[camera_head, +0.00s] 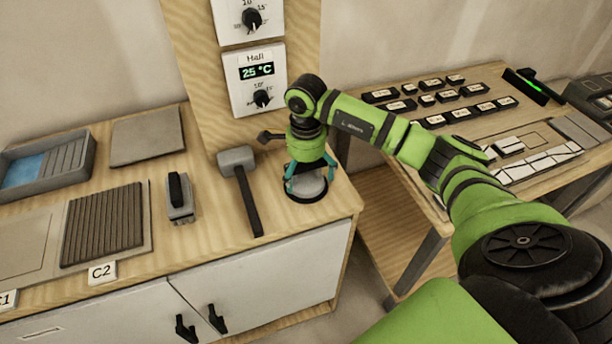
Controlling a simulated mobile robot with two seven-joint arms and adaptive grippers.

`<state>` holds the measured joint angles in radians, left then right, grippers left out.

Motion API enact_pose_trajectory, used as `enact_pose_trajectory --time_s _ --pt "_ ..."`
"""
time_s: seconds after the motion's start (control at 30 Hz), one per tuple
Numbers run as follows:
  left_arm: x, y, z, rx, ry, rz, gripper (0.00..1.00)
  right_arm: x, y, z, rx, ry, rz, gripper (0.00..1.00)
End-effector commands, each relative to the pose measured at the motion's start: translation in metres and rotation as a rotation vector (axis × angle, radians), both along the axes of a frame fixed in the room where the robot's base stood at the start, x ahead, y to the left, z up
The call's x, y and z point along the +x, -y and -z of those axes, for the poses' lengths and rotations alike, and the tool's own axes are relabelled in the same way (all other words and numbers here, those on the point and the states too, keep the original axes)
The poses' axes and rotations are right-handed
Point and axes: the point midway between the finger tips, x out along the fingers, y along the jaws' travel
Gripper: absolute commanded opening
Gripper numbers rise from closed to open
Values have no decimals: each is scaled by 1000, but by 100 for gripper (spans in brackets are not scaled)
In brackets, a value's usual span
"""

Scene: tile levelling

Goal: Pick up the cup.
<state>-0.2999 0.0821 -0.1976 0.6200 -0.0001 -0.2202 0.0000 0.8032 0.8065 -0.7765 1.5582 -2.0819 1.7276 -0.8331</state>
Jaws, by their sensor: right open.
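The cup (307,191) looks like a low, round, pale grey piece with a dark rim at its base. It sits on the wooden worktop near the right front corner. My right gripper (310,177) points down over it from above, with its teal fingers open and spread to either side. The gripper hides the top of the cup, and I cannot tell whether the fingers touch it. My left gripper is not in view.
A mallet (240,188) lies just left of the cup. Further left are a small grey tool (179,198), a ribbed brown tile (104,224) and a grey tray (84,165). A wall panel with a thermostat (256,82) stands behind. A second table holds several dark blocks.

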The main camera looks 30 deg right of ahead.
Motion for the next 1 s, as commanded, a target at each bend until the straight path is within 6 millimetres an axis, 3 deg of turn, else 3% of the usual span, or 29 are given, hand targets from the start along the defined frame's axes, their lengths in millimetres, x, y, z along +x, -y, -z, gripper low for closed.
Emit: enact_pose_trajectory --time_s 0.07,0.2,0.27,0.37,0.8,1.0 --pt "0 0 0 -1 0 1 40 0 0 0 0 0 0 96" --pt "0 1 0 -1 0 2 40 0 0 0 0 0 0 40" --pt "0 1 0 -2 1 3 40 0 0 0 0 0 0 30" --pt "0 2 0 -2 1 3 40 0 0 1 -1 -1 0 2" --pt "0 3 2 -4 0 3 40 -1 -1 3 0 -6 -1 0" --pt "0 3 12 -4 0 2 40 0 0 -14 -1 -2 -1 0"
